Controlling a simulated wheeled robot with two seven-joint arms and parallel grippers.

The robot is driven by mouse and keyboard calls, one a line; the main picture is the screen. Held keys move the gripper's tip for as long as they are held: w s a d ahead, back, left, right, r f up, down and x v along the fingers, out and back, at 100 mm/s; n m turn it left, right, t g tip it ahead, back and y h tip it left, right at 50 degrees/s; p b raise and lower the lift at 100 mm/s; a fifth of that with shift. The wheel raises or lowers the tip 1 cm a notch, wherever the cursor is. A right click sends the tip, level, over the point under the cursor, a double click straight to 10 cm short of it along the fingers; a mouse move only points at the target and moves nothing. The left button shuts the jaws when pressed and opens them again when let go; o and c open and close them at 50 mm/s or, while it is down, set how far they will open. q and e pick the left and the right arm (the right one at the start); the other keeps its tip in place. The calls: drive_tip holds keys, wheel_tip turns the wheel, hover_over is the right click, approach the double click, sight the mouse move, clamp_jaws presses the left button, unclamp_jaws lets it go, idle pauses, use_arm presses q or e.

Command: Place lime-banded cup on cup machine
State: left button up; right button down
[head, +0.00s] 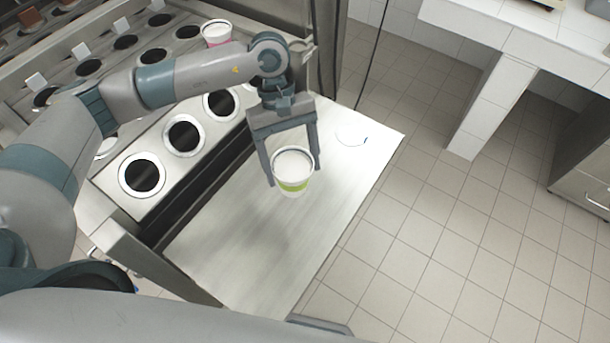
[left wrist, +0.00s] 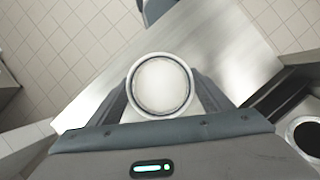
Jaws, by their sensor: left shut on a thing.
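The lime-banded cup (head: 291,180) is white with a lime band and sits upright between the fingers of my left gripper (head: 293,172). The gripper is shut on the cup, above the metal shelf. In the left wrist view the cup (left wrist: 160,86) shows from above as a round white rim between the two fingers. The cup machine (head: 160,222) is on the left, with round dark holes in rows and a flat metal shelf (head: 235,255) along its front. I cannot tell whether the cup's base touches the shelf. My right gripper does not show.
Another cup with a pink band (head: 216,33) stands at the back of the machine. A thin pale ring with a blue mark (head: 350,136) shows near the shelf's far right corner. Tiled floor lies right of the shelf, and a white counter (head: 520,40) stands at the upper right.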

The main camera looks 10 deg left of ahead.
sight(308, 174)
use_arm(q)
drive_tip(key=d+n+p, duration=0.1)
drive_tip(key=s+d+n+t+p, duration=0.1)
drive_tip(key=d+n, duration=0.1)
drive_tip(key=s+d+n+h+p, duration=0.1)
drive_tip(key=p, duration=0.1)
drive_tip(key=shift+d+f+n+t, duration=0.15)
drive_tip(key=shift+f+n+t, duration=0.15)
drive_tip(key=shift+n, duration=0.1)
drive_tip(key=s+d+r+n+t+p, duration=0.1)
drive_tip(key=n+p, duration=0.1)
drive_tip(key=n, duration=0.1)
drive_tip(key=s+d+n+t+p, duration=0.1)
drive_tip(key=n+p, duration=0.1)
drive_tip(key=n, duration=0.2)
drive_tip(key=s+d+r+n+t+p, duration=0.1)
drive_tip(key=n+t+p, duration=0.1)
drive_tip(key=n, duration=0.1)
drive_tip(key=shift+s+d+r+n, duration=0.25)
drive_tip(key=shift+d+r+n, duration=0.05)
drive_tip(key=shift+d+n, duration=0.1)
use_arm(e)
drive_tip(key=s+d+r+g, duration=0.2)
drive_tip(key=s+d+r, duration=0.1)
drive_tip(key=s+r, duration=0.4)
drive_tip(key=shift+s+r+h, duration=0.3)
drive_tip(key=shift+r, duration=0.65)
use_arm(q)
drive_tip(key=shift+a, duration=0.1)
